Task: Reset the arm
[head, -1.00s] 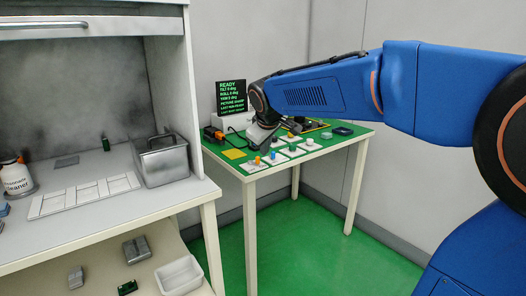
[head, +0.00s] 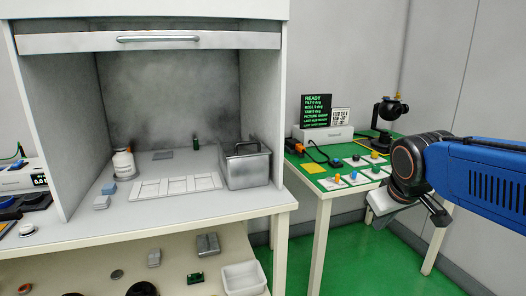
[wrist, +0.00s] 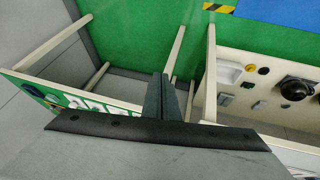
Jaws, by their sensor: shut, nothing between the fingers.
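My gripper (head: 408,208) hangs in front of the green-topped table at the right of the head view, at the end of my blue arm. In the wrist view my gripper (wrist: 165,92) has its two dark fingers together with nothing between them. It points down toward the green floor (wrist: 150,30), between the green-topped table and the shelf, and touches nothing that I can see.
The green-topped table (head: 312,186) carries a display (head: 318,111), a black gimbal camera (head: 390,112) and several small coloured knobs. The grey hood cabinet (head: 150,41) holds a metal bin (head: 245,166) and a white bottle (head: 123,163). A shelf below holds a white tray (head: 243,278).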

